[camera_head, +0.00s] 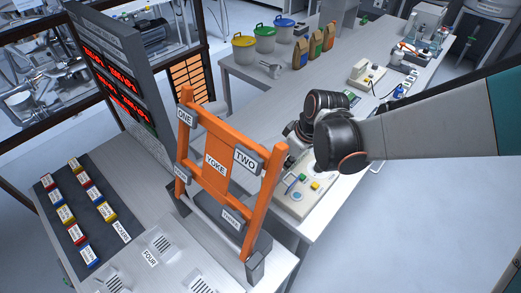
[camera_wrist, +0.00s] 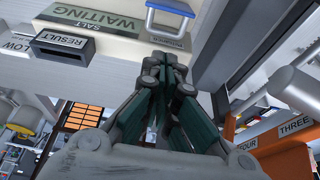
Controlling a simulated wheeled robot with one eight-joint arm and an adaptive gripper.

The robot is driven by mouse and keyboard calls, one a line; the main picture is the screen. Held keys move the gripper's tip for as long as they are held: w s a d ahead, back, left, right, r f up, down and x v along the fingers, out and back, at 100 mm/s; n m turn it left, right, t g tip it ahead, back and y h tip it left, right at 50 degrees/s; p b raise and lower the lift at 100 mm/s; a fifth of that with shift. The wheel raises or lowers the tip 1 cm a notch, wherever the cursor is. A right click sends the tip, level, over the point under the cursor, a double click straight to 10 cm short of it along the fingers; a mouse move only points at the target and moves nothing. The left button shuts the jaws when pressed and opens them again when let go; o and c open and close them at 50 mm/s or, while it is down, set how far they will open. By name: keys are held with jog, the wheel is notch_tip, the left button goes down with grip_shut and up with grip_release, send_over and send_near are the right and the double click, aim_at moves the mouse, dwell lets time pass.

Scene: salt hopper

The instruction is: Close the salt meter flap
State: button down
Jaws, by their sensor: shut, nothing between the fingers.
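In the wrist view a pale instrument panel (camera_wrist: 103,47) fills the top, lettered SALT and WAITING on a green display (camera_wrist: 95,17). It has a dark slot labelled RESULT (camera_wrist: 62,47). In the head view my arm hides most of the gripper over the bench (camera_head: 270,95).
An orange YOKE frame (camera_head: 216,165) stands upright in the foreground. A pale device with coloured buttons (camera_head: 303,193) sits on the bench near my wrist. Lidded buckets (camera_head: 264,38) and small bags (camera_head: 314,46) stand at the back. Open floor (camera_head: 440,210) lies to the right.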

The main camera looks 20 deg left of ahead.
jog(key=b+x, duration=0.2)
jog(key=x, duration=0.3)
jog(key=shift+w, duration=0.1)
jog(key=shift+d, duration=0.2)
jog(key=shift+d+r+y+b, duration=0.15)
jog(key=shift+y+b, duration=0.15)
jog(key=shift+b, duration=0.15)
jog(key=shift+d+r+t+y+b, duration=0.1)
jog(key=shift+d+t+y+b, duration=0.2)
jog(key=shift+t+y+b, duration=0.1)
